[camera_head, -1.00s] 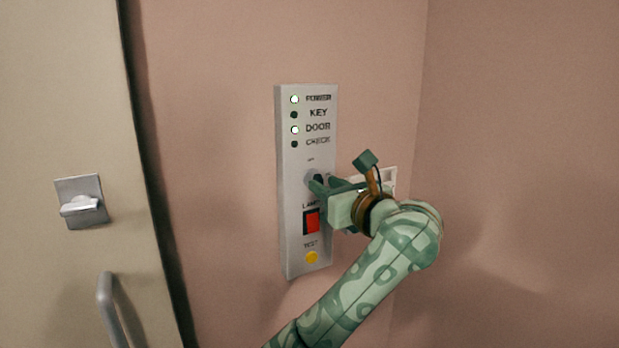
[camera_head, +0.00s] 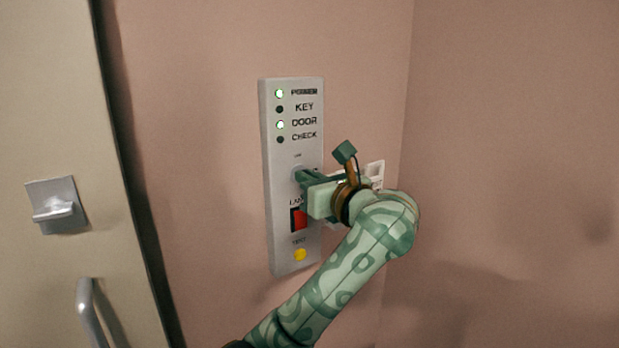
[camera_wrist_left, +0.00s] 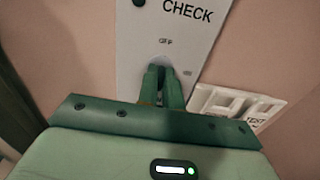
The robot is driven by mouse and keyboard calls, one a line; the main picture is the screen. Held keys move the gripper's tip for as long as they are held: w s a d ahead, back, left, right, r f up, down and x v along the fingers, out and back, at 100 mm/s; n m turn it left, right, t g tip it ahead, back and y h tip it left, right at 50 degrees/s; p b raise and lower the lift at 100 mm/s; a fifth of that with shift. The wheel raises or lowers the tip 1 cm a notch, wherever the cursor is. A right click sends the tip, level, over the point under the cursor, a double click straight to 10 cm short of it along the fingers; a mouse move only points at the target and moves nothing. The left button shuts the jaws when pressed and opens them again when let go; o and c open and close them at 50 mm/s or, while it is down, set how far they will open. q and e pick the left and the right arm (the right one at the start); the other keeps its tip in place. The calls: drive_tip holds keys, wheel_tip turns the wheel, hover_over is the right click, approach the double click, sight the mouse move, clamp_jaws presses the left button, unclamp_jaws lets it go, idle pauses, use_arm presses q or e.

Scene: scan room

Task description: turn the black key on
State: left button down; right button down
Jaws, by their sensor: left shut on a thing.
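The grey control panel (camera_head: 270,190) is on the pink wall, with lights labelled POWER, KEY, DOOR and CHECK. The POWER and DOOR lights are lit; the KEY and CHECK lights are dark. My left gripper (camera_head: 302,178) is at the key switch below the lights, shut on the black key, which its fingers almost wholly hide. In the left wrist view the fingers (camera_wrist_left: 162,88) meet at the round switch, between an OFF mark above and another mark at the right. The key's angle cannot be made out. My right gripper is not in view.
Just below the gripper is a red rocker switch (camera_head: 299,219), with a yellow TEST button (camera_head: 300,255) under it. A white wall plate (camera_head: 375,172) is behind my wrist at the right. A door with a latch (camera_head: 56,207) and handle (camera_head: 90,315) stands at the left.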

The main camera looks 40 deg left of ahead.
use_arm(q)
drive_tip(key=m+p, duration=0.9)
drive_tip(key=p, duration=0.2)
drive_tip(key=m+p, duration=0.8)
drive_tip(key=p, duration=0.4)
drive_tip(key=shift+w+d+f+m, duration=0.1)
drive_tip(key=shift+f+m, duration=0.1)
drive_tip(key=shift+m, duration=0.2)
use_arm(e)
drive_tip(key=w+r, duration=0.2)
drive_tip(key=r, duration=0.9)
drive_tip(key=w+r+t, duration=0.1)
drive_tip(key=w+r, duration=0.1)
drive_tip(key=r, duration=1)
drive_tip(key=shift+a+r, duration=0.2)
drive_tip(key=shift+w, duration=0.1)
use_arm(q)
drive_tip(key=c, duration=1.6)
unclamp_jaws()
drive_tip(key=shift+o, duration=0.2)
